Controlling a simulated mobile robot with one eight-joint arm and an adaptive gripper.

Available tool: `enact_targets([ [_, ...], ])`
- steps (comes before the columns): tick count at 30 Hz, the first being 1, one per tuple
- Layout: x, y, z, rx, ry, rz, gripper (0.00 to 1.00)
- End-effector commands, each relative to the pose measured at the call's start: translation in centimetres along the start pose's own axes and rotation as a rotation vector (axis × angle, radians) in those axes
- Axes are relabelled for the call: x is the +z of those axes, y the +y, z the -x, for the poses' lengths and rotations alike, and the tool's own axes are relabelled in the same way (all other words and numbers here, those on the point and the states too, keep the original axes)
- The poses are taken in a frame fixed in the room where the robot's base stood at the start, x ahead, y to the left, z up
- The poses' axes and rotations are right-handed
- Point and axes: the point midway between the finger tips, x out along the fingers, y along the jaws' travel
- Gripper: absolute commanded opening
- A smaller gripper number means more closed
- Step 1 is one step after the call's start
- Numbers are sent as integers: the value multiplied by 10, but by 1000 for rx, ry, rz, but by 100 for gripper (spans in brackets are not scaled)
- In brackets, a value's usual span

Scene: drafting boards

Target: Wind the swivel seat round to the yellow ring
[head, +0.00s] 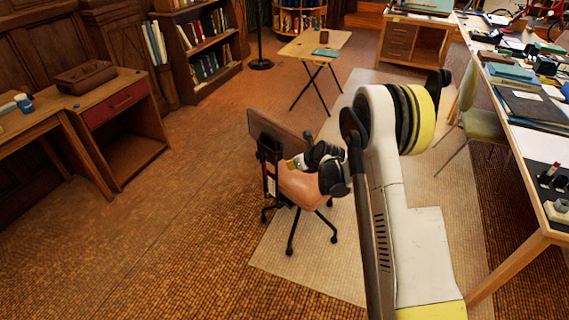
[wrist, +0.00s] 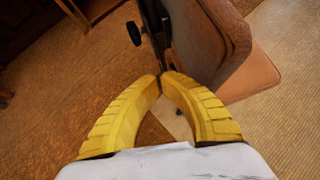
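The swivel seat (head: 302,188) is a chair with a tan seat pad, a dark-framed backrest (head: 277,135) and a dark base on castors. It stands partly on the pale rug. My gripper (head: 289,164) is at the backrest's side, above the seat pad. In the wrist view my yellow gripper fingers (wrist: 162,80) come together at their tips, right by the dark upright bar (wrist: 155,35) of the chair back. I cannot tell whether the bar is pinched or only touched. The seat pad also shows in the wrist view (wrist: 253,75). I see no yellow ring in either view.
A small folding table (head: 314,46) stands behind the chair. A long cluttered desk (head: 508,214) and an olive chair (head: 484,125) are at the right. A wooden cabinet (head: 120,120) is at the left. The floor left of the chair is clear.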

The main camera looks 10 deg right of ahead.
Motion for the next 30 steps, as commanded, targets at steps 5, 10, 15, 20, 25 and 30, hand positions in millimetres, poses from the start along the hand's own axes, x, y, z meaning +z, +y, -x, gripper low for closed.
enact_targets([
  [5, -3, 2, -43, 2, 0, 1, 0],
  [10, -3, 1, -78, 1, 0, 2, 0],
  [15, 16, 1, -95, 1, -1, 1, 0],
  [20, 25, 1, -102, 0, -1, 0, 0],
  [25, 28, 1, -103, 0, -1, 0, 0],
  [30, 28, 1, -103, 0, -1, 0, 0],
])
